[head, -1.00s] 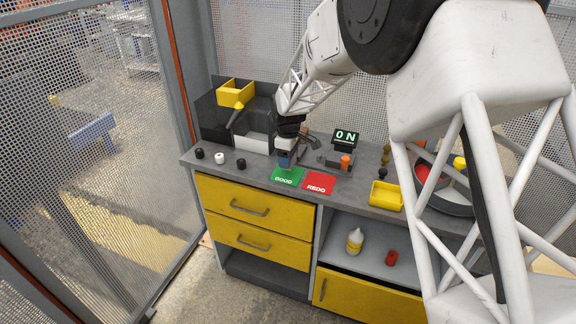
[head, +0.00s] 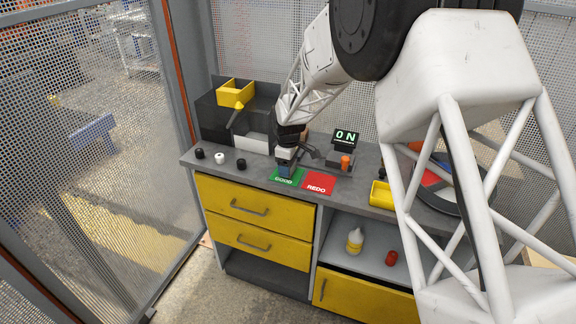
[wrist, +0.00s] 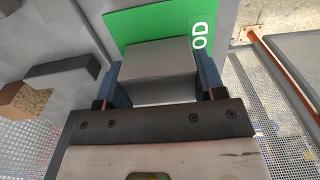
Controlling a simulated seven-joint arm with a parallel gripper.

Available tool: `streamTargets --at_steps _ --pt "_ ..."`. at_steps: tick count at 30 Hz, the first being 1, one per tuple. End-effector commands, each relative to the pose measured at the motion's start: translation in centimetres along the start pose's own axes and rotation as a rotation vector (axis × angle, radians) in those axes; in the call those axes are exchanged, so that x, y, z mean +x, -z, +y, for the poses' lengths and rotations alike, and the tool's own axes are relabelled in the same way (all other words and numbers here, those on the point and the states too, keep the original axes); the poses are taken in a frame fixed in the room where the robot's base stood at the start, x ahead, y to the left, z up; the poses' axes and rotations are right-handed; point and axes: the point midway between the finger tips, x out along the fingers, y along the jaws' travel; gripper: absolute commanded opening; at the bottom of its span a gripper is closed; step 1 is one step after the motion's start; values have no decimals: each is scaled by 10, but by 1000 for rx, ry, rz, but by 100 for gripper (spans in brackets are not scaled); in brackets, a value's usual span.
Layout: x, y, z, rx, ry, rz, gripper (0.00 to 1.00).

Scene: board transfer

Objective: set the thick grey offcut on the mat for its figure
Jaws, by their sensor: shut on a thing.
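My gripper (head: 285,171) is shut on the thick grey offcut (wrist: 158,72), which sits between its blue fingers in the wrist view. In the head view the offcut is mostly hidden by the fingers. My gripper is over the green GOOD mat (head: 275,174), which also shows beyond the offcut in the wrist view (wrist: 125,30). I cannot tell whether the offcut touches the mat. The red REDO mat (head: 320,181) lies just right of the green one and is bare. The display (head: 345,139) behind the mats reads 0 N.
An orange piece (head: 345,162) stands behind the red mat. A yellow bin (head: 381,194) is to the right, partly behind my arm. Several small round pieces, one white (head: 219,158), lie at the left. A dark box with a yellow tray (head: 236,92) stands behind them.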

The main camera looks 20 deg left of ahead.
Motion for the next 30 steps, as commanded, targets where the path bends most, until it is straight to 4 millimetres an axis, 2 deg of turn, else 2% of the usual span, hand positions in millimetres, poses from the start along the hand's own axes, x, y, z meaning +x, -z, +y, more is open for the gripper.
streamTargets --at_steps 9,10,14,24,30 --pt "3 0 0 0 0 0 35" --pt "3 0 0 0 0 0 68" --pt "3 0 0 0 0 0 88" --pt "2 0 0 0 0 0 89" --pt "-8 0 0 0 -1 1 89"
